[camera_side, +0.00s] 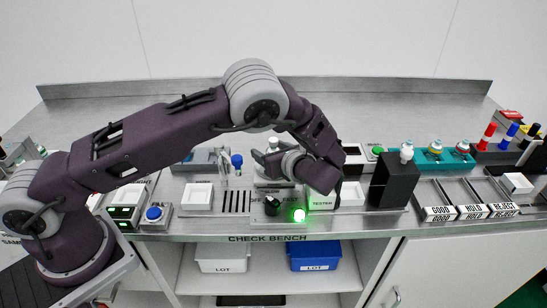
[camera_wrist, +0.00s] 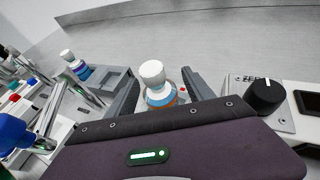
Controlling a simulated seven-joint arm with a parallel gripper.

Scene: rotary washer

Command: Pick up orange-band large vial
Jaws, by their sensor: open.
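A white-capped vial (camera_wrist: 153,74) stands between the fingers of my gripper (camera_wrist: 162,92) in the wrist view. It shows a blue band below the cap and some orange lower down; its base is hidden by my gripper's body. My gripper is open, with one dark finger on each side of the vial; I cannot tell whether either touches it. In the side view my gripper (camera_side: 267,157) is low over the middle of the bench, and a white cap (camera_side: 273,143) shows beside its fingers.
A teal rack (camera_side: 450,157) with several capped vials stands at the right, beside a dark block (camera_side: 394,182). A white tray (camera_side: 198,196) and a blue button (camera_side: 154,214) lie at the left. A black knob (camera_wrist: 265,95) is right of my gripper. The rear bench is clear.

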